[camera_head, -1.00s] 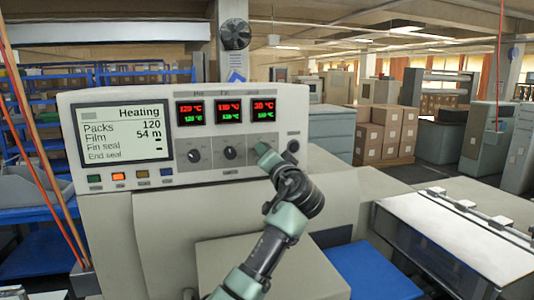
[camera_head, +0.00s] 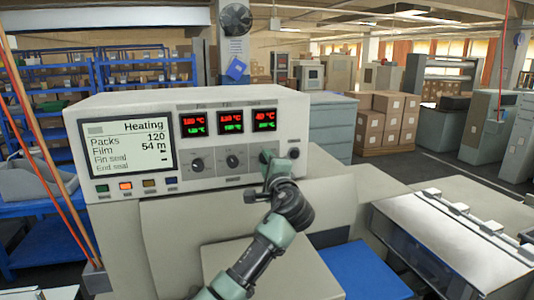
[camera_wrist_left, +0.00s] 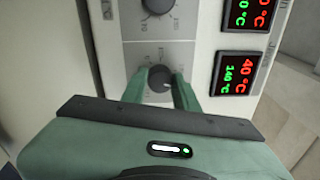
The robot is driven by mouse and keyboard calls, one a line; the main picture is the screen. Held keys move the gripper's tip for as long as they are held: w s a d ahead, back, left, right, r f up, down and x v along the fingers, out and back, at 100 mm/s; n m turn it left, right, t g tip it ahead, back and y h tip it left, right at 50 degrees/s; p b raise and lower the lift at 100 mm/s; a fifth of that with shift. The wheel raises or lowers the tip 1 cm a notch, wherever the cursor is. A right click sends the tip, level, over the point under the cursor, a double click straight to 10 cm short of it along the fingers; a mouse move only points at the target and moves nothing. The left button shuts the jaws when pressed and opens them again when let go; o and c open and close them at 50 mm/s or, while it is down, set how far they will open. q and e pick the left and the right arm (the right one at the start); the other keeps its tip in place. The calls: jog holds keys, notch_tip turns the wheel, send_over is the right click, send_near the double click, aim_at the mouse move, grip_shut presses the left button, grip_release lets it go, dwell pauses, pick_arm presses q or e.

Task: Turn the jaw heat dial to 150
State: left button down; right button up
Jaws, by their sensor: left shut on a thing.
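My left gripper (camera_head: 268,158) is at the rightmost of three dials on the machine's control panel. In the left wrist view the gripper (camera_wrist_left: 160,90) has one green finger on each side of the dark round dial (camera_wrist_left: 159,77) and is shut on it. The dial's scale is too small to read. The display (camera_wrist_left: 240,74) beside it reads 40 °C in red and 140 °C in green. It is the rightmost display in the head view (camera_head: 265,120). My right gripper is not in view.
The middle dial (camera_head: 233,160) and left dial (camera_head: 197,164) sit to the left of the gripped one. A dark round knob (camera_head: 294,153) is just right of it. The screen (camera_head: 127,146) reads Heating. A metal-topped unit (camera_head: 455,245) stands at the right.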

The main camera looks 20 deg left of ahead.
pick_arm(q)
jog(key=shift+r+m+h+p, duration=0.15)
jog(key=shift+m+h+p, duration=0.15)
jog(key=shift+m+p, duration=2.3)
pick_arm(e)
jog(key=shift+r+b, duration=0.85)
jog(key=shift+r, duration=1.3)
pick_arm(q)
jog(key=shift+m, duration=1)
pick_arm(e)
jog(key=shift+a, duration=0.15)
pick_arm(q)
jog(key=c, duration=1.1)
grip_release()
jog(key=shift+w, duration=0.1)
jog(key=shift+d, duration=0.1)
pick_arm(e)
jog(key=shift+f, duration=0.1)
pick_arm(q)
jog(key=b+v, duration=0.3)
jog(key=v, duration=0.4)
jog(key=shift+s+d+b, duration=0.15)
jog(key=shift+s+b, duration=0.15)
jog(key=shift+s, duration=0.1)
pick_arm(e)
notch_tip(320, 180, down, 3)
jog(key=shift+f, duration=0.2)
